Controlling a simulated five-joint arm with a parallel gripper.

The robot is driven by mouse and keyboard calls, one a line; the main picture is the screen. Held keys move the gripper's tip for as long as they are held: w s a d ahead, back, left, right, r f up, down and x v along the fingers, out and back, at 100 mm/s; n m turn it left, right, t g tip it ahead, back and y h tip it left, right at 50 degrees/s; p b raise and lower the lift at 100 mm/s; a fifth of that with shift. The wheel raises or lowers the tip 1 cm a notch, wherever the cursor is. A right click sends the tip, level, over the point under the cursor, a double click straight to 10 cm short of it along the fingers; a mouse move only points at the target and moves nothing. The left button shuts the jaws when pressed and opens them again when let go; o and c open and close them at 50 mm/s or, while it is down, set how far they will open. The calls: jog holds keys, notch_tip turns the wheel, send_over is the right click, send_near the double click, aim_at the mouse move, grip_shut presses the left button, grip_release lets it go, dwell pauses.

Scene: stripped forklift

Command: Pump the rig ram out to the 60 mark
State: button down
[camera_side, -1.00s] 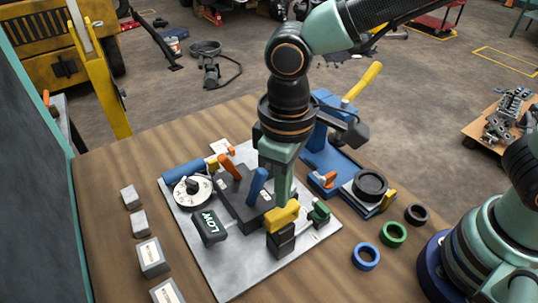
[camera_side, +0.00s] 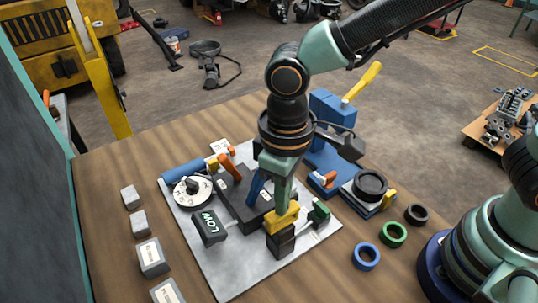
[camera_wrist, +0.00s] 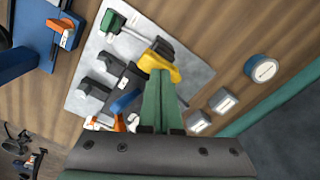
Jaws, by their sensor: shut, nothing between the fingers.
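A yellow lever (camera_side: 283,219) sits on a black block (camera_side: 281,240) on the grey plate (camera_side: 230,275). My gripper (camera_side: 283,206) is shut and empty, its tips down at the yellow lever, apparently touching it. In the wrist view the closed fingers (camera_wrist: 160,85) reach the yellow lever (camera_wrist: 160,66). A silver rod (camera_wrist: 134,35) runs from the black block to a green end piece (camera_wrist: 112,21), also seen in the side view (camera_side: 319,213); I take this as the ram. I cannot read any mark beside it.
A blue lever (camera_side: 255,186), an orange lever (camera_side: 228,162), a white dial (camera_side: 192,190) and a black "LOW" block (camera_side: 209,228) crowd the plate. A blue stand with a yellow handle (camera_side: 362,82) is behind. Loose rings (camera_side: 366,257) lie right, grey blocks (camera_side: 152,257) left.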

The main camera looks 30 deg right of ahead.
jog(key=shift+f, duration=0.75)
jog(key=shift+r, duration=1.85)
jog(key=shift+r, duration=0.1)
jog(key=shift+r, duration=2.4)
jog(key=w+d+r+m+t, duration=0.1)
jog(key=d+r+m+t, duration=0.1)
jog(key=d, duration=1)
jog(key=w+d+r+m+t, duration=0.2)
jog(key=d+m+t, duration=0.1)
jog(key=d, duration=1)
jog(key=shift+m+t, duration=0.3)
jog(key=shift+m, duration=0.2)
